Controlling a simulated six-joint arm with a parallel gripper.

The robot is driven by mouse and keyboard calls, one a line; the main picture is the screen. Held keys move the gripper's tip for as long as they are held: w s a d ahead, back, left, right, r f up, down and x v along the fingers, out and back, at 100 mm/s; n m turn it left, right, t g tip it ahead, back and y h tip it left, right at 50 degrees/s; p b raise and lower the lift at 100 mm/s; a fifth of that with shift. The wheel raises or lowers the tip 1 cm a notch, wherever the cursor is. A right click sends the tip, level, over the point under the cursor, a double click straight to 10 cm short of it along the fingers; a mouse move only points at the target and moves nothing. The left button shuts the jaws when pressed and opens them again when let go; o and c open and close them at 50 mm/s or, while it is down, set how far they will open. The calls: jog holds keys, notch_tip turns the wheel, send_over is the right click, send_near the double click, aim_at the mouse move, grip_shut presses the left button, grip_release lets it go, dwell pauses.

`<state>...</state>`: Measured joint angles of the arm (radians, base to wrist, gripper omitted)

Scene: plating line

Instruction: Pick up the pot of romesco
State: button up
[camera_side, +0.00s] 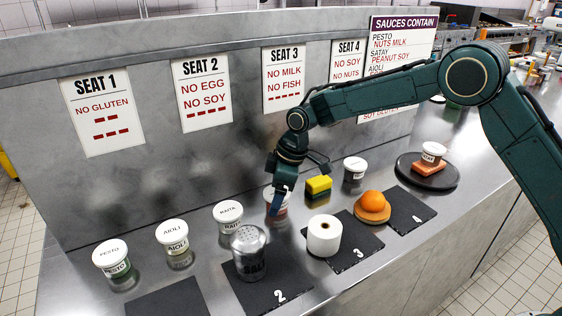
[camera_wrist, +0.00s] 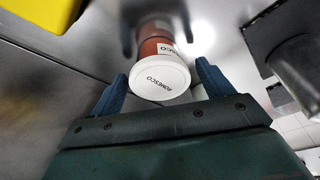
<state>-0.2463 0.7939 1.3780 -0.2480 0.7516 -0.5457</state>
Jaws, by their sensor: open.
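The pot of romesco (camera_side: 269,195) stands on the steel counter, just right of the raita pot. In the side view a blue finger of my gripper (camera_side: 290,188) crosses in front of it and hides much of it. In the wrist view the romesco pot (camera_wrist: 160,78) shows a white lid reading ROMESCO and a red-brown body. My gripper (camera_wrist: 161,74) is open, with one blue finger on each side of the lid. The lid looks free of both fingers, though exact contact cannot be told.
A yellow sponge (camera_side: 318,186) lies close right of my gripper. The raita pot (camera_side: 228,216), aioli pot (camera_side: 175,240) and pesto pot (camera_side: 111,260) stand to the left. A salt shaker (camera_side: 248,250) and a white roll (camera_side: 324,236) stand in front. A dark pot (camera_side: 355,172) is farther right.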

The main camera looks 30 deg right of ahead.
dwell(0.5)
jog(key=c, duration=0.9)
jog(key=shift+r, duration=0.1)
jog(key=shift+c, duration=0.2)
notch_tip(320, 180, up, 20)
dwell(0.6)
